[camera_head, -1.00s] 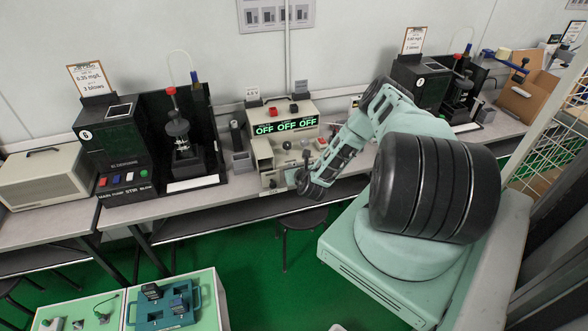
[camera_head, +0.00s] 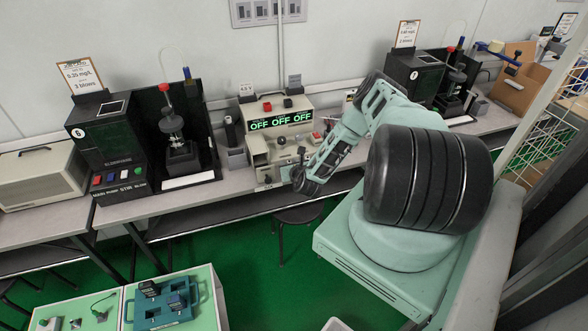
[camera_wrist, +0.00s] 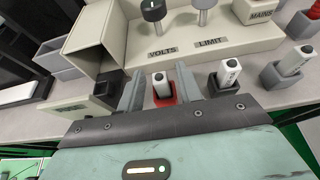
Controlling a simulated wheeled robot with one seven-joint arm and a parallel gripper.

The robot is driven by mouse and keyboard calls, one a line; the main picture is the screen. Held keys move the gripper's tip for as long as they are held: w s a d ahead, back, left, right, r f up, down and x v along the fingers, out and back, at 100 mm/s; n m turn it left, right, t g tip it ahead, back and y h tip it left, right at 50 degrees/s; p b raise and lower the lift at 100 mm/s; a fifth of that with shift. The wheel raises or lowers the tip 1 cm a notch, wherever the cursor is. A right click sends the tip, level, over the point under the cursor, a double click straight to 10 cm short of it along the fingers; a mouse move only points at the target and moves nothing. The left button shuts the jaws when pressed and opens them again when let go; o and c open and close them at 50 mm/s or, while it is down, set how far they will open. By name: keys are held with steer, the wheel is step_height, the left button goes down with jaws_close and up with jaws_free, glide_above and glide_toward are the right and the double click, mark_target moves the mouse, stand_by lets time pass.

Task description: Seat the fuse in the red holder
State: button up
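In the wrist view a white fuse (camera_wrist: 161,80) stands upright in the red holder (camera_wrist: 164,98). My gripper (camera_wrist: 160,88) has one grey finger on each side of this fuse, with a visible gap on both sides, so it looks open around it. Whether the fuse sits fully down in the holder I cannot tell. A second white fuse (camera_wrist: 229,70) stands in a dark holder (camera_wrist: 226,87) to the right. In the head view my gripper (camera_head: 301,182) is at the front of the tester (camera_head: 281,128); the red holder is hidden there.
Behind are the VOLTS knob (camera_wrist: 153,14) and LIMIT knob (camera_wrist: 203,8). A dark stirrer unit (camera_head: 182,145) is left of the tester.

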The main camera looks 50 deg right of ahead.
steer(key=b+v, duration=0.2)
steer(key=v, duration=0.9)
steer(key=w+a+r+n+t+y, duration=0.5)
steer(key=w+a+r+n+y, duration=0.3)
steer(key=a+r, duration=0.35)
steer(key=a+r+n+g+y, duration=0.3)
steer(key=a+r+n+y, duration=0.25)
steer(key=a, duration=0.45)
steer(key=a+r+n+g+y, duration=0.2)
steer(key=a+r+n+y, duration=0.4)
steer(key=a, duration=0.4)
steer(key=s+a+r+n+g, duration=0.4)
steer(key=s+a+n+g, duration=0.4)
steer(key=s, duration=0.2)
steer(key=s+a+r+n+g, duration=0.4)
steer(key=s+a+n+g, duration=0.4)
steer(key=s, duration=0.1)
steer(key=s+d+r+n+t+h, duration=0.2)
steer(key=s+n+h, duration=0.3)
steer(key=n+h, duration=0.1)
steer(key=s+d+r+n+t+h, duration=0.2)
steer(key=s+n+h, duration=0.3)
steer(key=n, duration=0.3)
steer(key=shift+s+t+h, duration=0.25)
steer(key=shift+t+h, duration=0.05)
steer(key=shift+h, duration=0.15)
